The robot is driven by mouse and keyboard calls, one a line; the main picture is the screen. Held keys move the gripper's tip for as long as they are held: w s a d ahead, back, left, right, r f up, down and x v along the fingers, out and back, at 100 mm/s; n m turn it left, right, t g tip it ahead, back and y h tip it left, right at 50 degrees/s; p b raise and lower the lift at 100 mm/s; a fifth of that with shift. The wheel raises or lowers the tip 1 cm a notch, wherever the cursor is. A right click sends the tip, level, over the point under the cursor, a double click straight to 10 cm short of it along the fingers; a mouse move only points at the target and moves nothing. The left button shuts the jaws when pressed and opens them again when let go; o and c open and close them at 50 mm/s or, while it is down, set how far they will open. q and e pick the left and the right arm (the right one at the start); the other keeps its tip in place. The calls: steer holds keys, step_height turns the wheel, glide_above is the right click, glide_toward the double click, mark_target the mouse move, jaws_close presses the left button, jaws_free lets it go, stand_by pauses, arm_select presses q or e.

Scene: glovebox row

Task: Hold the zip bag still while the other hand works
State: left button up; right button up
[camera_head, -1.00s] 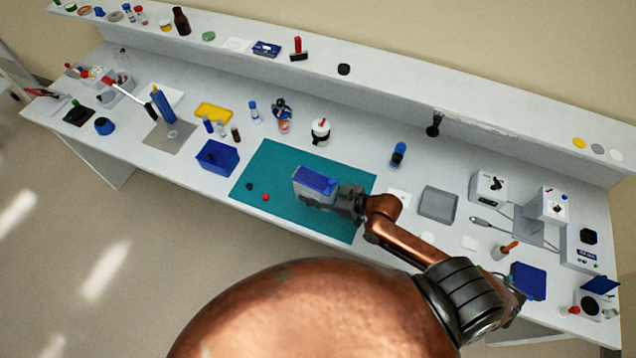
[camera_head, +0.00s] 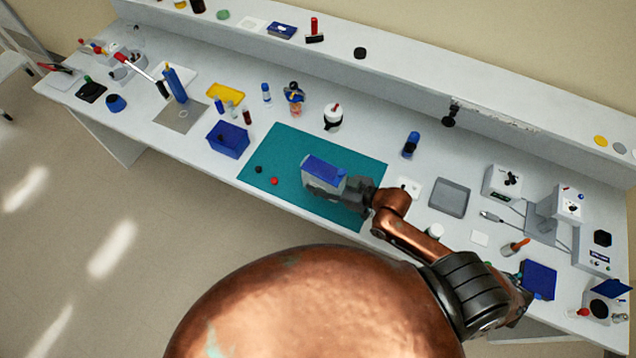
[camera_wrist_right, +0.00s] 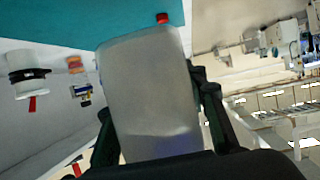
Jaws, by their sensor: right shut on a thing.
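The zip bag (camera_head: 325,172) is a grey, translucent pouch with a blue band along its top edge. It is upright over the teal mat (camera_head: 290,143). My right gripper (camera_head: 346,188) is shut on the bag from its right side. In the right wrist view the bag (camera_wrist_right: 152,95) fills the middle, with a dark finger on either side of it. I cannot tell whether its lower edge touches the mat. My left gripper is not in view.
A red ball (camera_head: 274,181) and a small dark ball (camera_head: 259,169) lie on the mat left of the bag. A blue box (camera_head: 228,140) stands beyond the mat's left edge. A grey tray (camera_head: 449,198) and instruments are to the right. The mat's far part is clear.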

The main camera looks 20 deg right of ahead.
mark_target(327, 176)
steer(key=shift+w+d+f+b, duration=0.7)
steer(key=shift+d+f+b, duration=0.1)
steer(key=shift+f, duration=0.2)
steer(key=shift+w+d+f+b, duration=0.65)
steer(key=shift+d+f+b, duration=0.1)
steer(key=shift+f, duration=0.25)
steer(key=shift+w+d+f+b, duration=0.7)
steer(key=shift+d+f+b, duration=0.1)
steer(key=shift+f, duration=0.2)
steer(key=shift+w+d+f+b, duration=0.6)
steer(key=shift+f+b, duration=0.25)
steer(key=shift+w+d+f+b, duration=0.55)
steer(key=shift+d+f+b, duration=0.05)
steer(key=shift+f+b, duration=0.2)
steer(key=shift+w+d+f, duration=0.15)
steer(key=shift+d, duration=0.05)
steer(key=shift+w+d+f+b, duration=0.5)
steer(key=shift+d+b, duration=0.05)
steer(key=shift+b, duration=0.3)
steer(key=o, duration=1)
steer(key=shift+c, duration=0.2)
steer(key=o, duration=0.4)
steer(key=shift+c, duration=0.2)
steer(key=shift+s, duration=0.1)
